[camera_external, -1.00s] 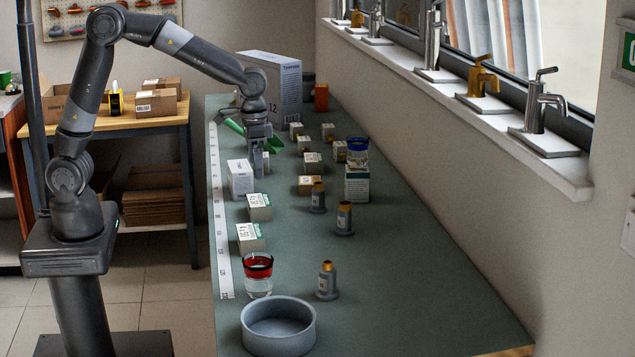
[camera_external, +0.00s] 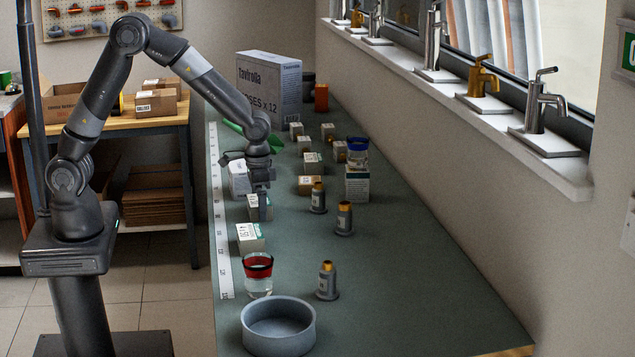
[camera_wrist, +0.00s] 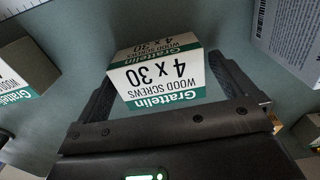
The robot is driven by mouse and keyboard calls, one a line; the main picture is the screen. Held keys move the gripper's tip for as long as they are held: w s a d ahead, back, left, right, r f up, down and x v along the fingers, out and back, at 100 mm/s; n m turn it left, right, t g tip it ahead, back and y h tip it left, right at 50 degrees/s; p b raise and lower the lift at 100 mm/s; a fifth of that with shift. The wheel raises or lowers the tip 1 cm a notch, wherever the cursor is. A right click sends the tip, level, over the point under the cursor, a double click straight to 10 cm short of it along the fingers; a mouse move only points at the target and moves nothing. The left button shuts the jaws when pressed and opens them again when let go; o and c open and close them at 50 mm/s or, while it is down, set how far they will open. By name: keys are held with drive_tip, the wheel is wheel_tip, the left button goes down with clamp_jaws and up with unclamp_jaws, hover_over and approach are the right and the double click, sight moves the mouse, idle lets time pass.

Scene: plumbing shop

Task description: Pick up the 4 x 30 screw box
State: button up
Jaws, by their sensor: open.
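The 4 x 30 screw box (camera_wrist: 160,75) is a small white and green carton with brown sides, marked "Grattelin wood screws". In the wrist view its label is upside down and it lies between my two open fingers. A gap shows at the right finger; contact at the left finger is unclear. In the external view the box (camera_external: 252,213) stands on the green bench, partly hidden by my gripper (camera_external: 264,208), which points down at it. My gripper (camera_wrist: 161,78) is open and not closed on the box.
A similar Grattelin box (camera_wrist: 25,85) is at the left in the wrist view, and a white barcode box (camera_wrist: 290,35) at the upper right. In the external view, another small box (camera_external: 250,237), a red-banded glass (camera_external: 258,275) and a grey bowl (camera_external: 278,326) stand nearer the camera. Brass-topped fittings (camera_external: 344,218) stand rightward.

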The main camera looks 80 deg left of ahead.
drive_tip(key=shift+f, duration=0.1)
drive_tip(key=c, duration=1.1)
